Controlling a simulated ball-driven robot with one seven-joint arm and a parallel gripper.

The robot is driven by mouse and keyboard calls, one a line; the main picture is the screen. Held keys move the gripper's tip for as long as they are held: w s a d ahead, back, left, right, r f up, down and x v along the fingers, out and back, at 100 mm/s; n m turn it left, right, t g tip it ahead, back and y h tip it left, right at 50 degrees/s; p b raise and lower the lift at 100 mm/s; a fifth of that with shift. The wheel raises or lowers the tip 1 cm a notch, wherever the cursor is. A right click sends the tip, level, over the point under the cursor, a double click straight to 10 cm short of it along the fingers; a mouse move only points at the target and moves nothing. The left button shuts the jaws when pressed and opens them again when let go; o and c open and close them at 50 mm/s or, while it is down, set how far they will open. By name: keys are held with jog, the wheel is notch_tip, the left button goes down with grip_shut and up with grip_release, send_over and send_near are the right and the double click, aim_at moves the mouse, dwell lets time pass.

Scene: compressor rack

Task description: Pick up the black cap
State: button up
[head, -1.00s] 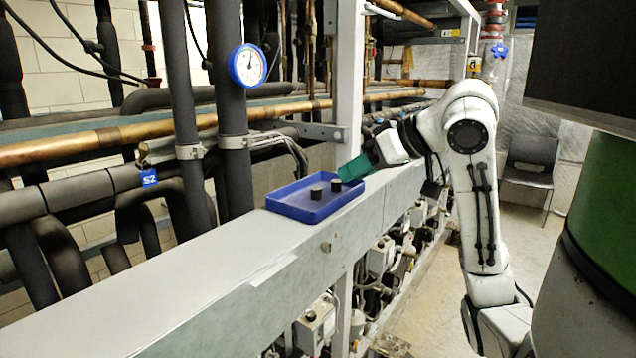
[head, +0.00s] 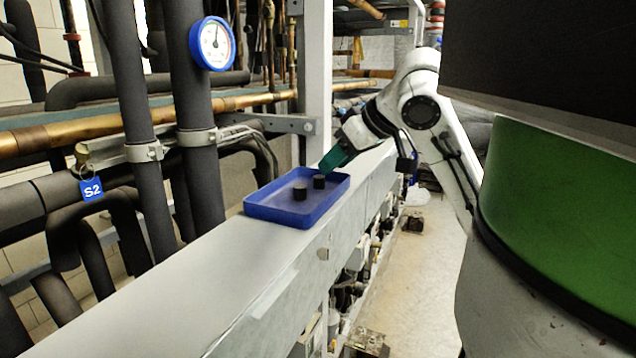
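Two short black caps stand upright in a shallow blue tray (head: 274,215) on the grey beam. The nearer black cap (head: 300,192) is left of the middle of the tray. The farther black cap (head: 319,182) is a little to its right. My gripper (head: 326,168), with green fingers, reaches in from the right and points down and left. Its fingertips are just above and behind the farther cap; I cannot tell whether they touch it. The fingers are seen from the side, so the gap between them is hidden.
The grey beam (head: 180,285) is clear in front of the tray. Thick dark vertical pipes (head: 190,130) with a blue-rimmed gauge (head: 213,44) stand to the left. A pale upright post (head: 318,70) rises behind the tray. A blue S2 tag (head: 91,189) hangs at the left.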

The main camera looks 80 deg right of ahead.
aim_at(321, 177)
jog(key=x, duration=0.5)
jog(key=shift+s+a+f, duration=0.1)
jog(key=shift+a+f, duration=0.05)
grip_shut()
